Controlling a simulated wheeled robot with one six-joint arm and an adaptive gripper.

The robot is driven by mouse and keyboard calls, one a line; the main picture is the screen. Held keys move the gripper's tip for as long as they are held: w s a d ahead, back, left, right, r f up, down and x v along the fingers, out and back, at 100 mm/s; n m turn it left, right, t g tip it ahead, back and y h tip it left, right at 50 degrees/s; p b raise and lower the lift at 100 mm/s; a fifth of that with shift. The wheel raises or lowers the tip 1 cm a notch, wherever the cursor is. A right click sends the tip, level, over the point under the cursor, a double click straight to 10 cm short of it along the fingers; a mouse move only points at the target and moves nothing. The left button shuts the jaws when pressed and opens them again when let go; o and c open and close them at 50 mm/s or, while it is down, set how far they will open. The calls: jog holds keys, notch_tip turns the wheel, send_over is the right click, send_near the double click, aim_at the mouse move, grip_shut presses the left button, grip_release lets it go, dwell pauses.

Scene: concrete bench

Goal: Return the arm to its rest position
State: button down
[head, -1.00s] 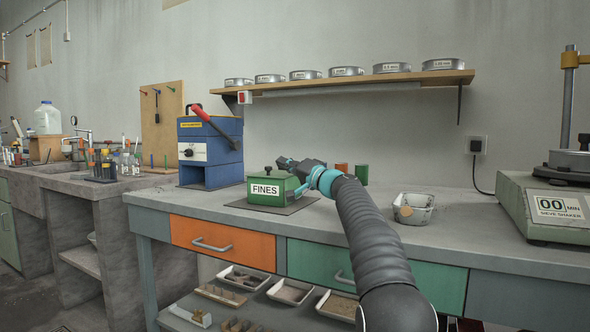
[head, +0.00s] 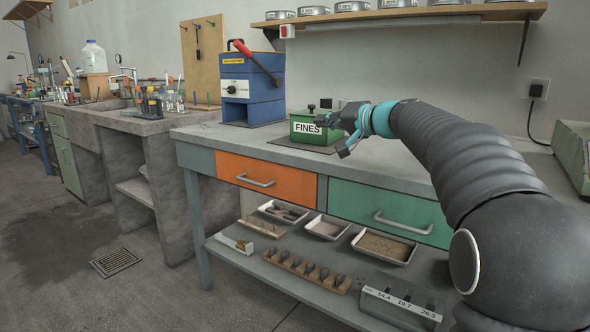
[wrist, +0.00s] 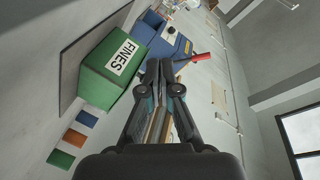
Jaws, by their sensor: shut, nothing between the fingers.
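My gripper (head: 338,128) is above the front part of the bench, just right of the green FINES box (head: 309,128). In the wrist view my gripper (wrist: 161,68) has its fingers together with nothing between them. The FINES box also shows there (wrist: 116,66), beside and apart from the fingers. My arm reaches in from the lower right of the head view and hides part of the bench top.
The blue press (head: 251,87) with a red lever stands behind the box. The bench (head: 395,168) has an orange drawer (head: 245,173) and a green drawer (head: 388,213). Trays (head: 326,228) lie on the shelf below. The floor (head: 60,240) at left is clear.

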jog(key=s+d+f+g+h+p, duration=0.2)
jog(key=s+f, duration=0.5)
jog(key=s, duration=0.7)
jog(key=s+d+f+n+g+h+p, duration=0.1)
jog(key=s+f+h, duration=0.4)
jog(key=s, duration=1)
jog(key=s+d+f+g+h+p, duration=0.3)
jog(key=s+f, duration=0.7)
jog(key=s, duration=0.5)
jog(key=shift+s+d+f+n+h, duration=0.2)
jog(key=shift+d+n+h, duration=0.2)
jog(key=shift+d+h, duration=0.35)
jog(key=shift+d, duration=0.1)
